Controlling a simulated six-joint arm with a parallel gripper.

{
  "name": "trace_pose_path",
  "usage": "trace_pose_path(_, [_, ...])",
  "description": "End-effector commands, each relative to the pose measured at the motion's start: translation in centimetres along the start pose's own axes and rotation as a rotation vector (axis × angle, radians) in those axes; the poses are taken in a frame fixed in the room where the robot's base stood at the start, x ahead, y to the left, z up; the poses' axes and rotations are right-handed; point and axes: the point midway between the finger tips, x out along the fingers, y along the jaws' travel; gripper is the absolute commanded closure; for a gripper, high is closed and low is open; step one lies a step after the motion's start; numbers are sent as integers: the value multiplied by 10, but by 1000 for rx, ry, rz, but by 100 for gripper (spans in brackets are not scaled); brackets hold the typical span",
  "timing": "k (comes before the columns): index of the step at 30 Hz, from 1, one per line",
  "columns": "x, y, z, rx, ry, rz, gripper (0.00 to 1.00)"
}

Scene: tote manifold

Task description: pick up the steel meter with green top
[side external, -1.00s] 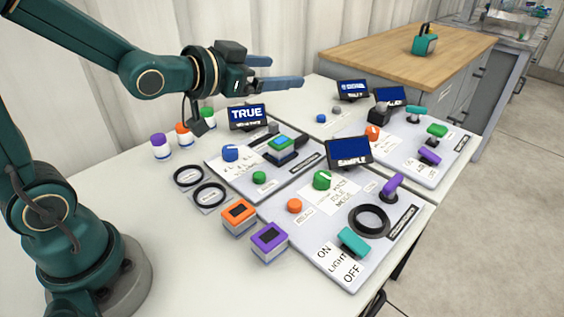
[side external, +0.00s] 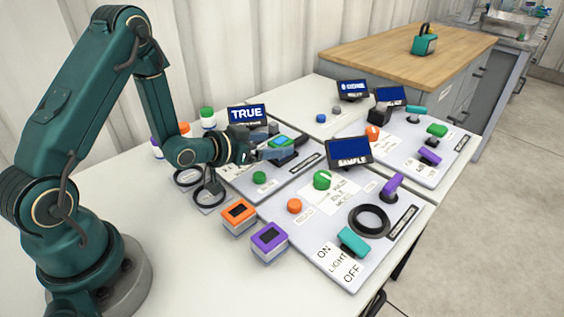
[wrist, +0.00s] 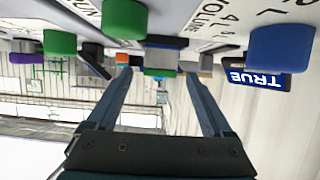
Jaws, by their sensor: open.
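An orange-topped meter (side external: 238,214) and a purple-topped meter (side external: 269,239) stand at the front. A green knob (side external: 259,178) and the SAMPLE screen (side external: 349,151) are close to my gripper. The TRUE screen (side external: 247,114) stands behind. Free table lies at front left.

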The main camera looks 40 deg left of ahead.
Motion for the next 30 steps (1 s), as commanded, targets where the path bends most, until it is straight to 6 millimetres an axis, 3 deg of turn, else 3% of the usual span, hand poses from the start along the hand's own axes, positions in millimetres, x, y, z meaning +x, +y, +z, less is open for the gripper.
trace_pose_path(9, [31, 0, 0, 1, 0, 1, 15])
trace_pose_path(21, [36, 1, 0, 0, 0, 1, 15])
trace_pose_path(27, [36, 1, 0, 0, 0, 1, 92])
trace_pose_path(28, [36, 0, 0, 0, 0, 0, 100])
trace_pose_path(30, [36, 0, -1, 0, 1, 0, 100])
